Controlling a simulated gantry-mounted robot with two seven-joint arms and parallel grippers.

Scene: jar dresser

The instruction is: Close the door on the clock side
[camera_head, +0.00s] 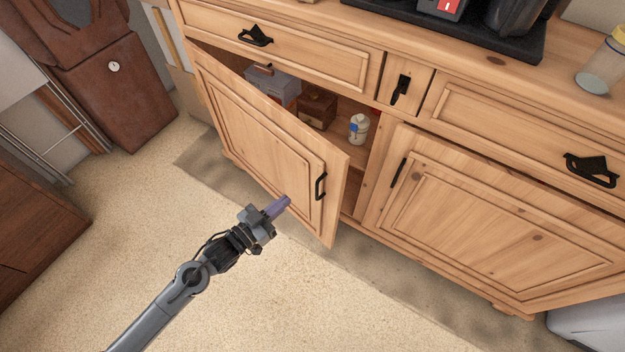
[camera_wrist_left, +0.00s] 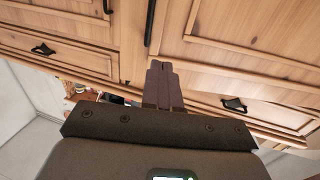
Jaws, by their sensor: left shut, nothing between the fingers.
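The left cabinet door (camera_head: 262,140) of the wooden dresser stands partly open, its free edge swung out toward me. It is on the side nearer the brown clock-like cabinet with a round dial (camera_head: 113,66). A black handle (camera_head: 320,186) is near the door's free edge. My left gripper (camera_head: 283,204) has its purple fingers shut and empty, in front of the door's outer face, left of the handle and slightly lower. Whether they touch the door I cannot tell. In the left wrist view the shut fingers (camera_wrist_left: 160,82) point toward the dresser front. My right gripper is out of view.
Behind the open door are a grey box (camera_head: 272,85), a brown box (camera_head: 317,106) and a white jar (camera_head: 358,128). The right door (camera_head: 500,225) is shut. A black tray (camera_head: 450,35) and glass jar (camera_head: 604,70) stand on top. Floor in front is clear.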

